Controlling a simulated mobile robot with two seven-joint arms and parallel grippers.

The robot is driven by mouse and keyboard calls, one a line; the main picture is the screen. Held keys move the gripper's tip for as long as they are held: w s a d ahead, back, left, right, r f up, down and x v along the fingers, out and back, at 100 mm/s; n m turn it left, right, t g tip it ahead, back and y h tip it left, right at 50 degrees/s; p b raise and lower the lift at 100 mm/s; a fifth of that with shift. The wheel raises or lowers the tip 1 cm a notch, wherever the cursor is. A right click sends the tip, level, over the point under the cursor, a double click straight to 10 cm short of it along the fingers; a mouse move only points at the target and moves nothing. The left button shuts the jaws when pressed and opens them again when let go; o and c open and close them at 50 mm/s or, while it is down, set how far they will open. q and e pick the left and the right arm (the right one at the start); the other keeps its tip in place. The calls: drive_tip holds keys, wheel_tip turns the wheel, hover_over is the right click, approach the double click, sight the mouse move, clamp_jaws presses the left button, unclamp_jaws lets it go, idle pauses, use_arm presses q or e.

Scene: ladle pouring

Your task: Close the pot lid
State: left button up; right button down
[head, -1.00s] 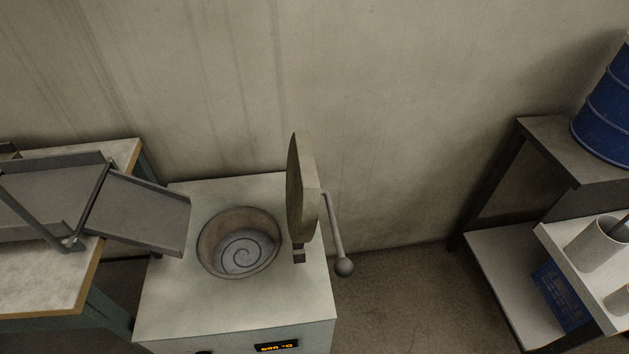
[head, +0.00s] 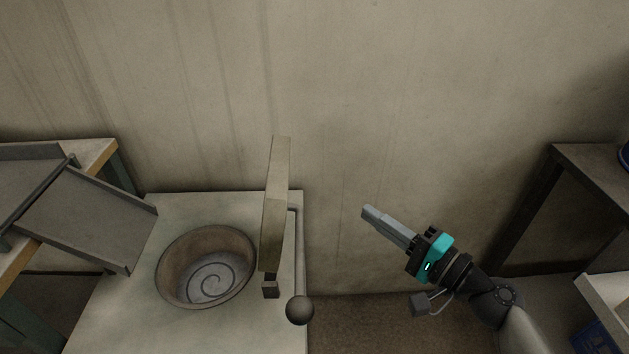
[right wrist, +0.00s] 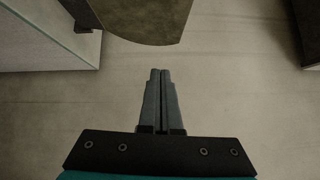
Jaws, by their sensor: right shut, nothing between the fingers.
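The pot (head: 207,267) is a round opening set in the pale top of a furnace (head: 100,318), with a spiral mark on its bottom. The lid (head: 276,205) stands upright on its hinge at the pot's right edge, so the pot is open. A handle with a ball end (head: 299,310) hangs on the lid's right side. My right gripper (head: 368,212) is shut and empty, right of the lid and apart from it. In the right wrist view, the closed fingers (right wrist: 160,75) point toward the lid's edge (right wrist: 140,25). My left gripper is out of view.
A metal chute (head: 85,215) on a table slopes toward the pot from the left. A dark shelf (head: 590,165) stands at the right, with a white tray (head: 608,300) lower down. The wall (head: 400,100) is behind. Open space lies between the furnace and shelf.

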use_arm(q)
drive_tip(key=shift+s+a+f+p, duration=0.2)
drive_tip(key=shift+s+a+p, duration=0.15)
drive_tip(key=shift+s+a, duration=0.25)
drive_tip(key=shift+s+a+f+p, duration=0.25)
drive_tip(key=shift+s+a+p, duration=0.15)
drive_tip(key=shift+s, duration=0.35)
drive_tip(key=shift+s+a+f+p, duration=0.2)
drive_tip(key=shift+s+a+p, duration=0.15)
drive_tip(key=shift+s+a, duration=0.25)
use_arm(e)
drive_tip(key=w+a+r, duration=0.2)
drive_tip(key=w+a, duration=0.1)
drive_tip(key=a, duration=0.2)
drive_tip(key=w+a+r+y, duration=0.1)
drive_tip(key=w+a+r, duration=0.2)
drive_tip(key=a, duration=0.3)
drive_tip(key=shift+w+a, duration=0.2)
drive_tip(key=shift+a, duration=0.1)
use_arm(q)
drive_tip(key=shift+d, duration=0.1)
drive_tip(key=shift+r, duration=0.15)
use_arm(e)
drive_tip(key=shift+r, duration=0.15)
